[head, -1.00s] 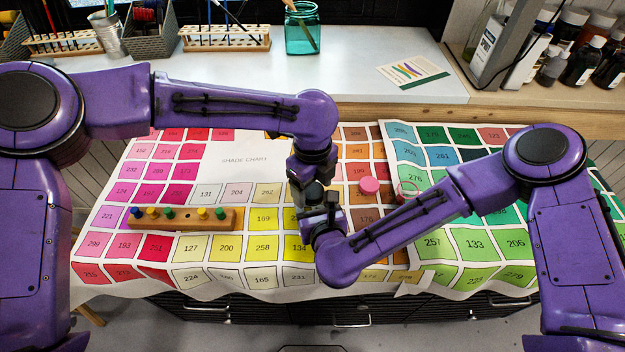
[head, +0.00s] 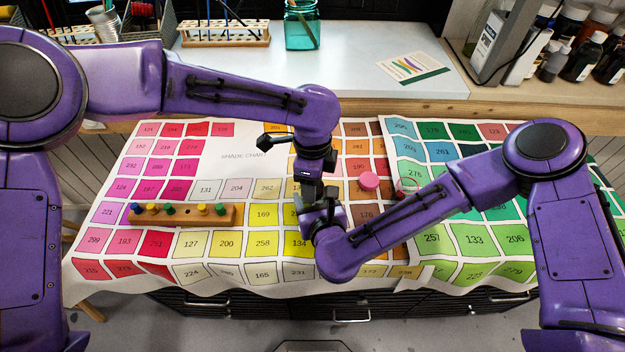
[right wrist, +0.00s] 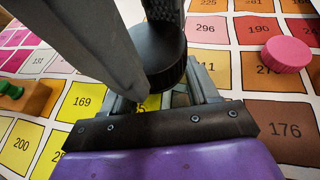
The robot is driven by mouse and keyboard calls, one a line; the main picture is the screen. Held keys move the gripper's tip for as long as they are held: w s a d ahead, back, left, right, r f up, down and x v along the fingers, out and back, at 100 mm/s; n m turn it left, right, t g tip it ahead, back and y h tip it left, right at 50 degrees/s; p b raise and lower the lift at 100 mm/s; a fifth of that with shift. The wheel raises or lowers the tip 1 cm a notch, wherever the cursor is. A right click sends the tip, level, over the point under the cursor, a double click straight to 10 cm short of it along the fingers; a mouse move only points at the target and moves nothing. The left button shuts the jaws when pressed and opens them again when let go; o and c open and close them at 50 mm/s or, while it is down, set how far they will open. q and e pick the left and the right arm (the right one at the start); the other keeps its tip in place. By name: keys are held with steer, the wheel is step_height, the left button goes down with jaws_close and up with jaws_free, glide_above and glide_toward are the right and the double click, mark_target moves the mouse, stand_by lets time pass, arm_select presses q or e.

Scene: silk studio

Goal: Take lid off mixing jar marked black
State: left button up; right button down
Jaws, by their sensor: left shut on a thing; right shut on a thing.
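A round black lid (right wrist: 158,58) shows in the right wrist view, level, between the grey fingers of my left gripper (head: 312,186). The left gripper reaches down from above and is shut on the lid. My right gripper (head: 309,205) comes in low from the right, just below the lid, and is shut. The jar under the lid is almost wholly hidden by the lid and the grippers, and no marking on it can be read. I cannot tell whether lid and jar are apart. In the head view the grippers hide both.
A pink lid (head: 369,181) lies on the shade chart (head: 240,155), right of the grippers, beside a clear pink-rimmed vessel (head: 406,188). A wooden rack (head: 183,216) with several coloured stoppers stands left. Behind is a white counter (head: 345,65) with a teal jar (head: 301,27).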

arm_select(q)
steer(key=shift+r, duration=0.2)
steer(key=shift+r, duration=0.95)
steer(key=shift+r, duration=2)
arm_select(e)
steer(key=shift+c, duration=1)
jaws_free()
steer(key=shift+s, duration=0.1)
